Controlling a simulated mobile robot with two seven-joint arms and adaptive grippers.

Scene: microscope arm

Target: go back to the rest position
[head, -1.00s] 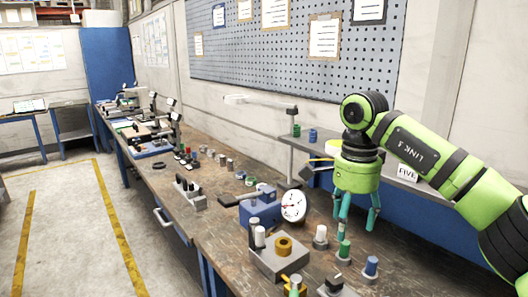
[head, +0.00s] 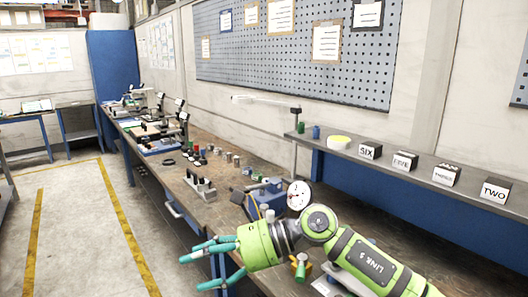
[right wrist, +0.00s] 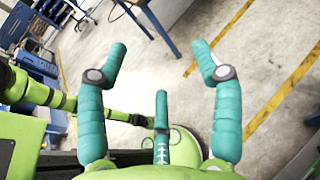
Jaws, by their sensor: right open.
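My right gripper (head: 208,264) is green with teal fingers. In the head view it is beyond the bench's front edge, pointing left over the floor. Its fingers are spread with nothing between them. In the right wrist view the open fingers (right wrist: 158,62) show against the concrete floor. My right forearm crosses the near end of the workbench (head: 232,158) and hides part of its top. My left gripper does not show in either view.
A dial gauge (head: 299,195) stands behind my right wrist. A clamp-like block (head: 200,187) and several small cylinders are further along the bench. A shelf (head: 420,178) at right holds number blocks. The floor (head: 85,225) at left is clear.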

